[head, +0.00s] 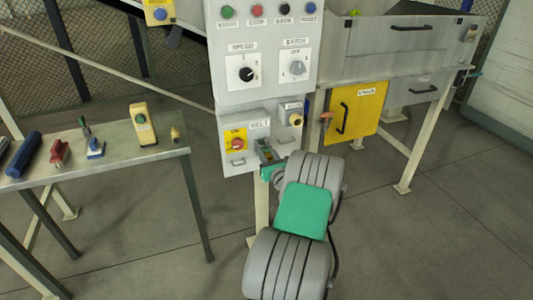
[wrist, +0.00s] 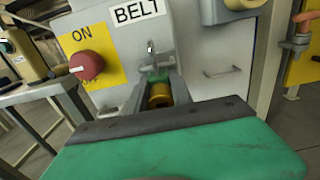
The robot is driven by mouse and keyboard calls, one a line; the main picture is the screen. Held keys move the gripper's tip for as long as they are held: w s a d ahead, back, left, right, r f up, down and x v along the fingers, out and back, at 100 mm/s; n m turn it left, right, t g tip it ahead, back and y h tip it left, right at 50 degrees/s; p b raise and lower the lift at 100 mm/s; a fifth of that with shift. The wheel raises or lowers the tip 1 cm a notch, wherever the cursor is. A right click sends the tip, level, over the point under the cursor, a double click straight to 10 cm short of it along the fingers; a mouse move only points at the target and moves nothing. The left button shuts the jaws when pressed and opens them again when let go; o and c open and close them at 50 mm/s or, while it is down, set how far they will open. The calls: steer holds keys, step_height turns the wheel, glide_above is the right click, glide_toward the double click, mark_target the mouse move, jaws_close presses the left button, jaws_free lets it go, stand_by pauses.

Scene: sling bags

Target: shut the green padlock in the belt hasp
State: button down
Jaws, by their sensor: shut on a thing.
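The green padlock (wrist: 156,82) shows in the wrist view as a small green body with a brass-coloured end facing the camera. My gripper (wrist: 156,92) is shut on it, one grey finger on each side. The belt hasp (wrist: 152,66) is a grey metal fitting on the front of the box labelled BELT, just beyond the padlock. A small metal piece stands up at the hasp; I cannot tell whether the shackle passes through it or is closed. In the head view, my gripper (head: 266,153) is at the lower right of the BELT box (head: 247,143), with the padlock mostly hidden.
A red knob (wrist: 87,65) on a yellow ON plate sits left of the hasp. A table (head: 120,160) with several small items stands left. A yellow door (head: 357,111) with a handle is at right.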

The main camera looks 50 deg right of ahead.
steer(key=shift+c, duration=2.1)
jaws_free()
steer(key=shift+v, duration=3.55)
